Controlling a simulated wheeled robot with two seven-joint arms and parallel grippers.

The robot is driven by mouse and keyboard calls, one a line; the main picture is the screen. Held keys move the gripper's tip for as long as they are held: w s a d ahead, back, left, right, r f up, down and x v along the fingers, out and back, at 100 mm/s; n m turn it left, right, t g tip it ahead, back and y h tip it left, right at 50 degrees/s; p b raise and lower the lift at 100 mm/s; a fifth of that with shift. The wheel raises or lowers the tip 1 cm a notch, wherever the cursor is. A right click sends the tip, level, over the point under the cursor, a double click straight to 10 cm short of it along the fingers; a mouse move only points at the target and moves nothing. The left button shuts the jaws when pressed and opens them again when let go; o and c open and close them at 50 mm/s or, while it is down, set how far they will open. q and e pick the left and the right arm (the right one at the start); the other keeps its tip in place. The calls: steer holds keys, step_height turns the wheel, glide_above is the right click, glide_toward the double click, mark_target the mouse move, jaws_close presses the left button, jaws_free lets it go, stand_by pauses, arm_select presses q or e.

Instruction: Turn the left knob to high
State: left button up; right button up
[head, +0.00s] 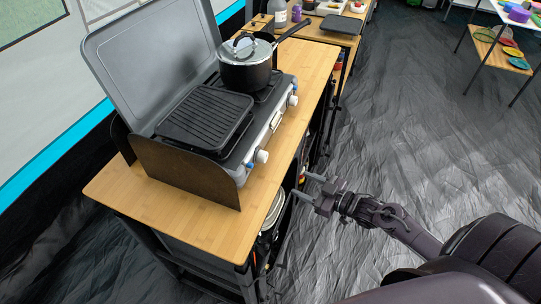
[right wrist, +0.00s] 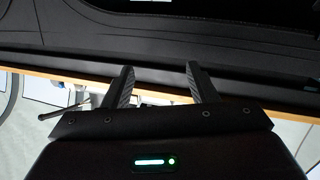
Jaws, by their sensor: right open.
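The camp stove (head: 240,140) stands on a wooden counter with its grey lid raised. Its front has two white knobs. The nearer one, the left knob when facing the stove (head: 261,156), is uncovered. The farther knob (head: 293,100) is near the pot. My right gripper (head: 305,186) is open and empty, off the counter's front edge and apart from the knobs. Its two fingers also show spread in the right wrist view (right wrist: 160,82), with no knob visible between them. My left gripper is out of view.
A lidded black pot (head: 246,66) sits on the far burner and a ridged griddle (head: 206,120) on the near one. A dark wind panel (head: 184,172) stands at the stove's near end. The wooden counter (head: 262,207) has a bare front strip. Open floor lies to the right.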

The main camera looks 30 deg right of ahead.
mark_target(266, 159)
steer(key=a+r+n+y, duration=0.3)
steer(key=a+r+y, duration=0.1)
steer(key=r, duration=0.5)
steer(key=p+x, duration=0.1)
steer(key=x, duration=0.6)
steer(key=shift+w+a+r, duration=0.1)
steer(key=shift+w+r, duration=0.05)
steer(key=shift+w, duration=0.3)
steer(key=c, duration=1)
steer(key=shift+o, duration=0.2)
